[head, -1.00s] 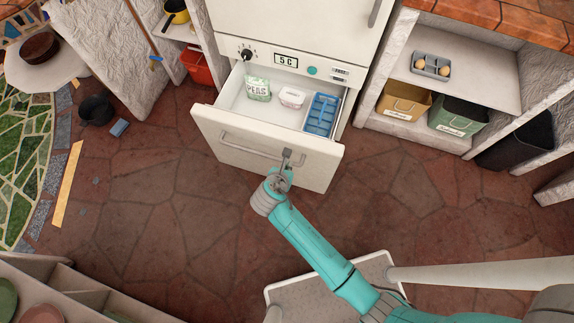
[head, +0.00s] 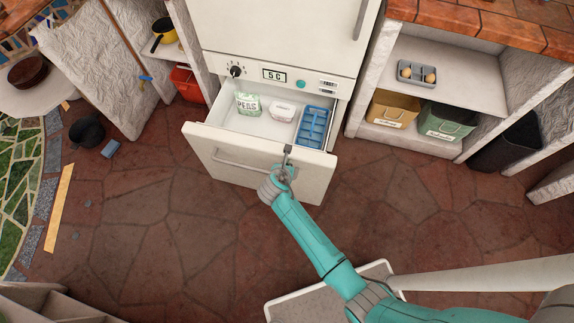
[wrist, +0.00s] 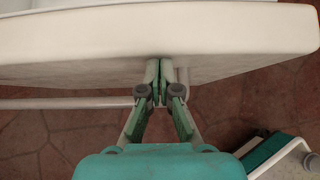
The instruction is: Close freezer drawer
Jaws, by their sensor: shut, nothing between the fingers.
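The freezer drawer (head: 204,144) is pulled partly out below the white fridge body. It holds a bag of peas (head: 248,104), a small white tub (head: 282,110) and a blue ice tray (head: 314,127). My gripper (head: 288,150) is at the drawer front, right of its middle, near the right end of the bar handle (head: 240,162). In the wrist view my gripper (wrist: 159,66) is shut with its fingertips together against the drawer front (wrist: 220,50). The handle (wrist: 70,103) shows there left of the fingers. Nothing is between the fingers.
Above the drawer is a control panel (head: 285,76) with a dial and display. A red bucket (head: 187,82) stands left, bins (head: 446,118) stand on the right shelf. The stone floor (head: 150,220) before the drawer is clear.

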